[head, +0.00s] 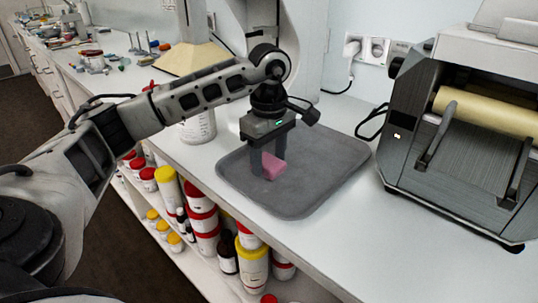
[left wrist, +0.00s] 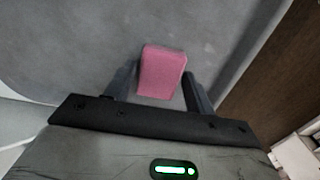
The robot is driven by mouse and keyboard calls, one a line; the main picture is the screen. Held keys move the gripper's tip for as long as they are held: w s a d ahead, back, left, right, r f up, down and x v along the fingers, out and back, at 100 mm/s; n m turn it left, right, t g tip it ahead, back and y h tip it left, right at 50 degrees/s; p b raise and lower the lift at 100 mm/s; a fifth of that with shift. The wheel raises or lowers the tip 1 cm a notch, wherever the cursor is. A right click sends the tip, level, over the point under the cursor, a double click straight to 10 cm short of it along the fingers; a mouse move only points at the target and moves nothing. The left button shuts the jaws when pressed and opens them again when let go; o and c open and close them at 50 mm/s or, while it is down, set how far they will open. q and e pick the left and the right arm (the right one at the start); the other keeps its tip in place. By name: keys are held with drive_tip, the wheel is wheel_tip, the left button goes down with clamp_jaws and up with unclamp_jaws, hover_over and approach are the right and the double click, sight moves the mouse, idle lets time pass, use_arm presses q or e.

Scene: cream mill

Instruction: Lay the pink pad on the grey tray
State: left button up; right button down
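The pink pad (head: 272,166) is a small block between the fingertips of my left gripper (head: 268,160). It looks tilted in the head view. In the left wrist view the pad (left wrist: 161,73) fills the space between the two dark fingers (left wrist: 160,85), which appear to press on its sides. The grey tray (head: 322,184) is a flat, rimmed tray on the white counter, and the gripper and pad are over its left part. Whether the pad's lower end touches the tray is hard to tell. My right gripper is in neither view.
A metal roller machine (head: 468,140) with a cream roll stands right of the tray. A white tub (head: 198,127) stands at the tray's left. Jars with red and yellow lids (head: 203,221) fill the shelf below the counter edge. The tray's right part is clear.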

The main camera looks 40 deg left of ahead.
sight(269, 161)
use_arm(q)
drive_tip(key=shift+o, duration=0.6)
drive_tip(key=shift+r, duration=0.15)
wheel_tip(269, 161, up, 12)
drive_tip(key=p, duration=0.2)
